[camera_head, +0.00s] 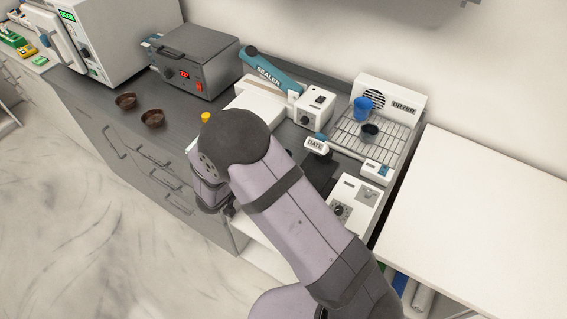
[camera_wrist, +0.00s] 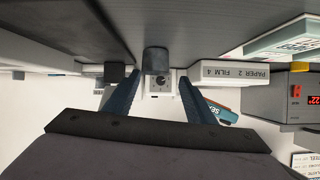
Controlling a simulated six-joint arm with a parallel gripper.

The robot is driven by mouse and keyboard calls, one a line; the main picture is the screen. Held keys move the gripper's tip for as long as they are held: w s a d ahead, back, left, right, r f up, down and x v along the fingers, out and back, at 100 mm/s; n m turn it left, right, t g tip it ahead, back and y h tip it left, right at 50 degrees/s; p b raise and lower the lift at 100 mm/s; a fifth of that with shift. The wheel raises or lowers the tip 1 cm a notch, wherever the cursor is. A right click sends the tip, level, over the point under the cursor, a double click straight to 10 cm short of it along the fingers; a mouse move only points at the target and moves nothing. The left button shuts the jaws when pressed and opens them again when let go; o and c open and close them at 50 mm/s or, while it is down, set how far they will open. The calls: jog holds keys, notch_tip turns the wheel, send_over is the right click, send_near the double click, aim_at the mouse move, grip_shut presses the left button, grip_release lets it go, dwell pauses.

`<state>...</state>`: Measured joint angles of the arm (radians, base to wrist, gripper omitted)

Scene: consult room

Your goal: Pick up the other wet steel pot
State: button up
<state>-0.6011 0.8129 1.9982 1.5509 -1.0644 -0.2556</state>
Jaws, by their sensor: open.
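In the wrist view, which is upside down, a small grey round vessel (camera_wrist: 156,58) stands on the dark counter; it looks like a steel pot. My gripper (camera_wrist: 158,75) is open, with one dark blue finger to each side of the vessel in the picture. I cannot tell whether the vessel is fully between the fingers. In the head view my arm hides the vessel and most of my gripper. A small dark pot (camera_head: 370,131) stands on the dryer rack (camera_head: 350,134) near a blue cup (camera_head: 362,108). I cannot tell whether either pot is wet.
Behind the vessel is the sealer's white box (camera_wrist: 161,85) with a dial. In the head view, two brown bowls (camera_head: 152,118) are on the counter left of my arm, before a grey oven (camera_head: 196,62).

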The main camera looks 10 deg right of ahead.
jog(key=shift+s+f+n+h+b, duration=0.3)
jog(key=shift+s+f+n+h, duration=0.1)
jog(key=shift+f+h, duration=0.3)
jog(key=shift+w+d, duration=0.15)
jog(key=shift+d, duration=0.05)
jog(key=shift+p+x, duration=1.3)
jog(key=shift+x, duration=2.1)
jog(key=shift+a+f, duration=0.1)
jog(key=shift+f, duration=0.05)
jog(key=shift+c, duration=0.3)
jog(key=c, duration=0.8)
